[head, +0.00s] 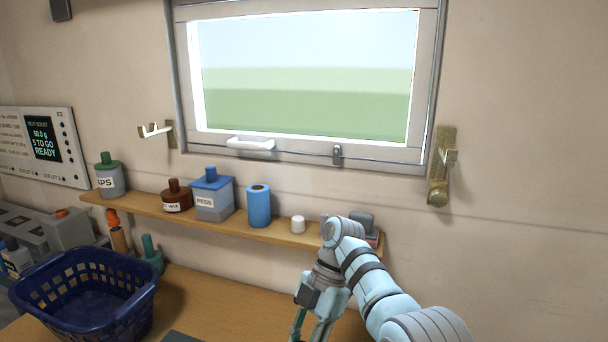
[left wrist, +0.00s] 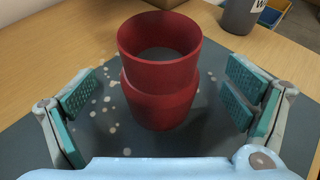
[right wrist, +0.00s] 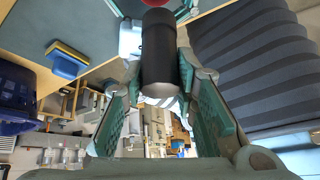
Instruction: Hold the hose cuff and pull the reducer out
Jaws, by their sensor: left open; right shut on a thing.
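The red reducer (left wrist: 160,75), a hollow piece with a wider upper end, stands upright over the grey speckled mat in the left wrist view. My left gripper (left wrist: 160,95) is open, its teal pads on either side of the reducer with clear gaps. In the right wrist view my right gripper (right wrist: 158,75) is shut on a black cylinder (right wrist: 158,45), which looks like the hose cuff. A bit of red (right wrist: 178,4) shows beyond its far end. My right arm (head: 365,280) reaches down out of the head view; its fingertips are hidden there.
A dark ribbed thing (right wrist: 250,60), possibly the hose, lies close beside my right gripper. A blue and yellow block (right wrist: 68,60) is on the other side. A blue basket (head: 85,300) stands on the table at left. A shelf (head: 240,226) holds bottles below the window.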

